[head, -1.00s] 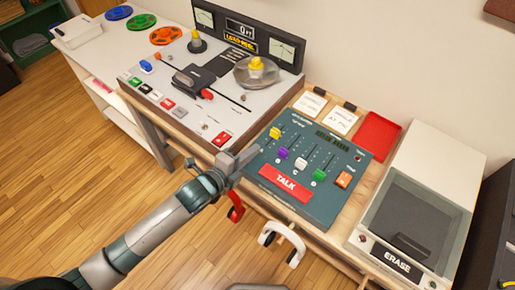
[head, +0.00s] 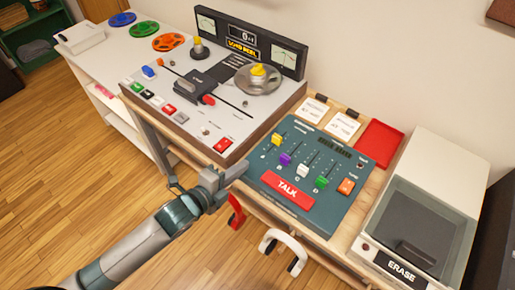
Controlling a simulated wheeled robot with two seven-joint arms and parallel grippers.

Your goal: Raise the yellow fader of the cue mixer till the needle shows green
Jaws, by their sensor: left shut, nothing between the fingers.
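The cue mixer is a blue-grey panel (head: 338,190) with several coloured faders and a red TALK button (head: 286,189). Its yellow fader (head: 276,139) is the leftmost, near the top of the row in the picture. Purple (head: 285,159), white (head: 302,170) and green (head: 321,182) faders stand to its right. My left gripper (head: 238,170) is shut and empty by the mixer's left edge, apart from the yellow fader. Two needle meters, left (head: 207,25) and right (head: 284,57), sit on the tape machine's back panel; their needles are too small to read. My right gripper is out of view.
The tape machine (head: 180,120) stands left of the mixer. A red tray (head: 380,146) and two paper cards lie behind the mixer. The ERASE box (head: 415,215) is at right. Red and white headphone-like hooks (head: 284,248) hang at the bench front.

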